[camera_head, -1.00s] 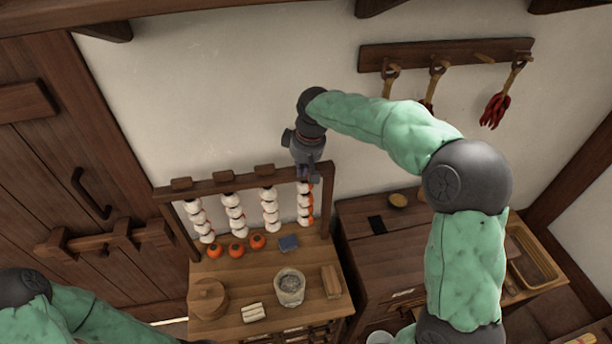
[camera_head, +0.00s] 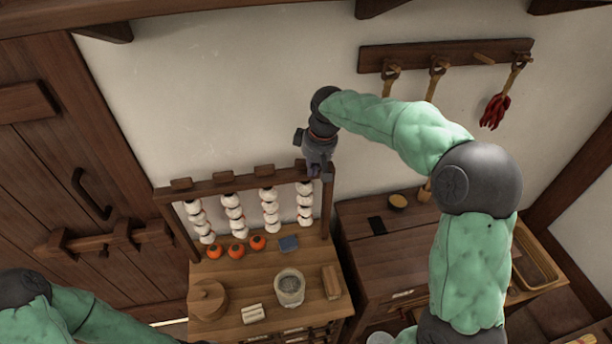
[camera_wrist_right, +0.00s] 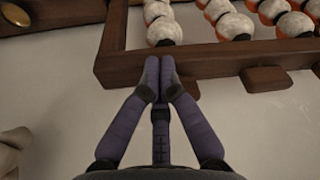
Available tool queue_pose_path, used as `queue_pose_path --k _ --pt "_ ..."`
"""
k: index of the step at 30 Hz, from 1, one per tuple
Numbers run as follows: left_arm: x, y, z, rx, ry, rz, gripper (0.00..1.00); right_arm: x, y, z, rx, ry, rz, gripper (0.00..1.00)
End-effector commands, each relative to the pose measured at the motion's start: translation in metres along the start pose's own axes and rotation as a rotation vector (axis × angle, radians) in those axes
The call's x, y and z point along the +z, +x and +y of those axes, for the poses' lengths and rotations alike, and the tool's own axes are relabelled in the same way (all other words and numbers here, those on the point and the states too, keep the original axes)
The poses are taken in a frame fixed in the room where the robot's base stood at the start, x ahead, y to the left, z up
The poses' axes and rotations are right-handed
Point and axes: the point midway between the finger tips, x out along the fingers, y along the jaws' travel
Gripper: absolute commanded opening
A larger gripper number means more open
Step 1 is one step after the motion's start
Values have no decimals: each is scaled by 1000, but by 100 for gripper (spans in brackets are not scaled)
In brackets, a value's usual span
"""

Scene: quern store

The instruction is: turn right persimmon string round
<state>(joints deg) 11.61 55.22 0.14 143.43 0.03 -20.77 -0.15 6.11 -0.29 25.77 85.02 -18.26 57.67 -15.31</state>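The right persimmon string (camera_head: 304,205) hangs at the right end of the wooden rack (camera_head: 327,205), its visible side white in the head view. In the right wrist view the same string (camera_wrist_right: 163,30) starts just beyond my fingertips. My right gripper (camera_head: 315,171) is at the rack's top rail, above this string. In the wrist view its fingers (camera_wrist_right: 159,68) are closed together at the string's top; the cord between them is too small to see. My left arm shows at the lower left, but its gripper is out of view.
Other persimmon strings (camera_head: 270,210) hang close to the left. Orange persimmons (camera_head: 236,250), a blue cloth (camera_head: 289,243), a stone mortar (camera_head: 290,287) and a round lidded box (camera_head: 207,298) stand below. Wall space above the rack is clear.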

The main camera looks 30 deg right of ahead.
Motion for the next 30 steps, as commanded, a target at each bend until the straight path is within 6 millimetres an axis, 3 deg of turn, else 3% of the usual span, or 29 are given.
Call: queue_pose_path --k 11,30 --pt "0 -3 1 0 0 0 0 -1 -4 4 0 0 1 0" --pt "1 -21 8 0 0 0 0 -4 -31 4 0 0 1 0"
